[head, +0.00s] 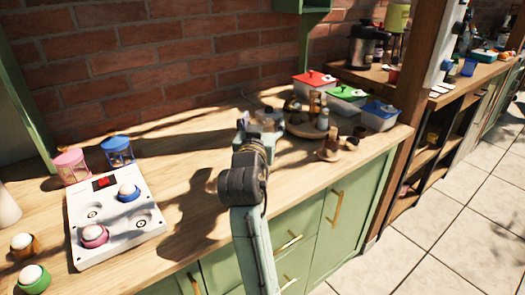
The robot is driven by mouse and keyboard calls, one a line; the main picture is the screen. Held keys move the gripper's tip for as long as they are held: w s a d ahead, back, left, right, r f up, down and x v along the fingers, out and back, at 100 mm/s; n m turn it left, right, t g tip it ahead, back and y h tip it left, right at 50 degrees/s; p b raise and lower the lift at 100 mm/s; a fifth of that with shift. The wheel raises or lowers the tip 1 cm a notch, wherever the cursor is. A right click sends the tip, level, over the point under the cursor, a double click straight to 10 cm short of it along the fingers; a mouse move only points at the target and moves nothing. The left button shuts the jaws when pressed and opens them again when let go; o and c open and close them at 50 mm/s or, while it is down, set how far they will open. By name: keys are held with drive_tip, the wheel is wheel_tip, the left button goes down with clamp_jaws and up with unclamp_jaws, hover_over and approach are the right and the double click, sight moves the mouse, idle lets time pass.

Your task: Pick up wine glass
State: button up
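I cannot make out a wine glass in the head view. My gripper (262,120) is above the far part of the wooden counter (190,150), seen from behind past my wrist. Its fingers are small and partly hidden, so I cannot tell whether they are open or shut. Small dark and pale shapes show around the fingertips, but I cannot tell whether they are held or stand behind.
A round wooden tray (298,129) with bottles stands right of my gripper. Lidded boxes in red (314,86), green (347,98) and blue (380,115) stand behind it. A white panel (118,222) lies at the left. The middle-left counter is clear.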

drive_tip(key=c, duration=1.3)
